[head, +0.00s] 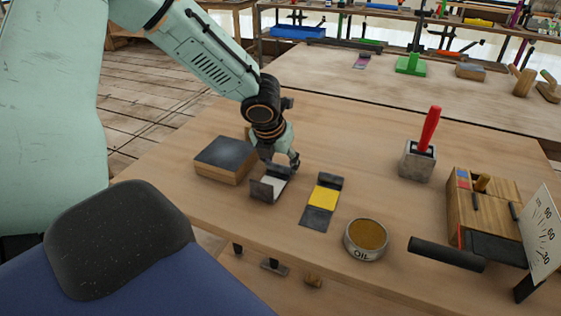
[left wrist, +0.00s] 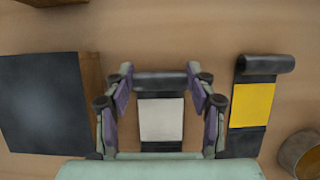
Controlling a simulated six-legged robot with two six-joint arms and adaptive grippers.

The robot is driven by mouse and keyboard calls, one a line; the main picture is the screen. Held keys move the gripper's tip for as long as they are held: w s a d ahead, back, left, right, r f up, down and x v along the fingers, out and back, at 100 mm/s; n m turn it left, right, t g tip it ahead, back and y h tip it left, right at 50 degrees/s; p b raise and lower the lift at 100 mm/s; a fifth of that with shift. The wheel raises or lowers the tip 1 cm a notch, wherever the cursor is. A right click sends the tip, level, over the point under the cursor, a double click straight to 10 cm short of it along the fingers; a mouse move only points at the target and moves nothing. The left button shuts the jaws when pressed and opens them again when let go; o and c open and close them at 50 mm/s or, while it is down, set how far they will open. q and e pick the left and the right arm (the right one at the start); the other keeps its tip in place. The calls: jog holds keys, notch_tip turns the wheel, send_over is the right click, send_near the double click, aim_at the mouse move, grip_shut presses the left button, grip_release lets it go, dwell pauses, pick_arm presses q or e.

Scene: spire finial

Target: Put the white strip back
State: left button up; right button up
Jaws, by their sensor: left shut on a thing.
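The white strip (head: 273,186) has a white face with dark ends, one end a rolled dark edge. In the left wrist view the white strip (left wrist: 161,120) sits between my fingers, its rolled end between the fingertips. My left gripper (head: 281,164) is shut on this strip, near the table top. My left gripper also shows in the left wrist view (left wrist: 160,80). Whether the strip touches the table cannot be told. My right gripper is in neither view.
A dark-topped wooden block (head: 226,158) lies just left of the gripper. A similar yellow strip (head: 323,197) lies to the right on the wooden table (head: 370,155). An oil tin (head: 366,239), a grey block with a red-handled tool (head: 418,160) and a wooden box (head: 480,205) stand further right.

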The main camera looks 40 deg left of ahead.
aim_at(272, 182)
pick_arm(q)
jog(key=o, duration=1.2)
jog(key=shift+a+f, duration=0.15)
jog(key=shift+f, duration=0.05)
jog(key=shift+c, duration=0.2)
jog(key=o, duration=0.3)
jog(key=shift+w, duration=0.1)
jog(key=shift+r, duration=0.1)
jog(key=shift+r, duration=0.4)
jog(key=p+v, duration=0.4)
jog(key=v, duration=0.7)
jog(key=shift+s+r+p, duration=0.25)
jog(key=shift+p, duration=0.05)
